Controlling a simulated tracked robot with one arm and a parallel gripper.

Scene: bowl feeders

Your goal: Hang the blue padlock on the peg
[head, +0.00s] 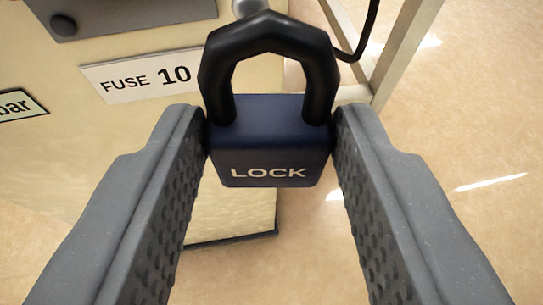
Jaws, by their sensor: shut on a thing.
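The blue padlock (270,145) is held between the two fingers of my gripper (270,150), near the tips. Its dark blue body carries the word LOCK on its lower front. Its black shackle (268,38) points up in the picture and forms a closed loop above the body. The fingers are grey with dimpled inner pads and press on the left and right sides of the body. I cannot make out the peg; a small bluish round part (249,6) shows at the top edge behind the shackle, cut off by the frame.
A cream cabinet (60,160) stands behind on the left, with a FUSE 10 label (140,80), a partly cut-off label ending in "bar" (18,105) and a grey plate (125,14). A pale metal frame (405,45) and black cable (363,35) are at upper right. Tan floor (470,150) lies open at right.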

